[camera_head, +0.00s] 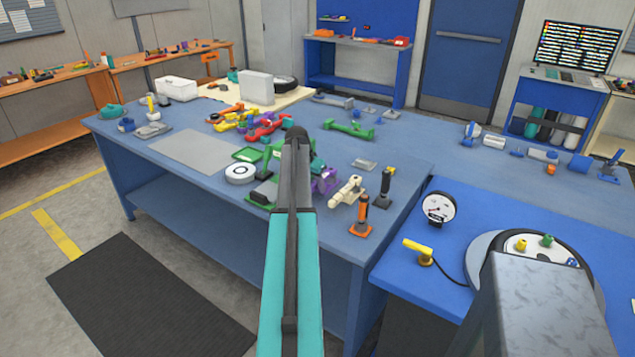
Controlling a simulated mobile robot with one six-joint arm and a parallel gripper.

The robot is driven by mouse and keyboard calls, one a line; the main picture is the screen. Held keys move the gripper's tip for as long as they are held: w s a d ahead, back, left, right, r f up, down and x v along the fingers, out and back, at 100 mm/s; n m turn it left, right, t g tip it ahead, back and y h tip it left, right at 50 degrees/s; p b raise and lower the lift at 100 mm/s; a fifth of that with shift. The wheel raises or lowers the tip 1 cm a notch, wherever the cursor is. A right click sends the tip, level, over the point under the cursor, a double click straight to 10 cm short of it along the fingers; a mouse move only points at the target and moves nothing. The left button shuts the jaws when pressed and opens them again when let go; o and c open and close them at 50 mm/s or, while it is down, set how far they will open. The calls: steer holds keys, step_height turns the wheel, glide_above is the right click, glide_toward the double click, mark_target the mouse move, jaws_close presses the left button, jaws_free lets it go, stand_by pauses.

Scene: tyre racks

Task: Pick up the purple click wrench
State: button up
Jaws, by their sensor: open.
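A small purple piece (262,118) lies among red and yellow tools on the blue workbench (350,239). A larger purple object (326,181) shows just right of my arm, partly hidden by it. I cannot tell which of the two is the click wrench, or whether either is. My arm reaches forward over the bench. My gripper is not clearly visible; the arm's dark upper link and the clutter hide the area beyond it.
Crowding the bench are a cream tool (347,191), an orange-handled stand (362,215), a white round roll (240,173) and a green tool (349,130). A pressure gauge (438,208) stands at right. The grey mat (193,151) is clear.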

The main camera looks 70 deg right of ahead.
steer(key=shift+d+f, duration=0.15)
steer(key=shift+f, duration=0.3)
jaws_close()
stand_by(0.3)
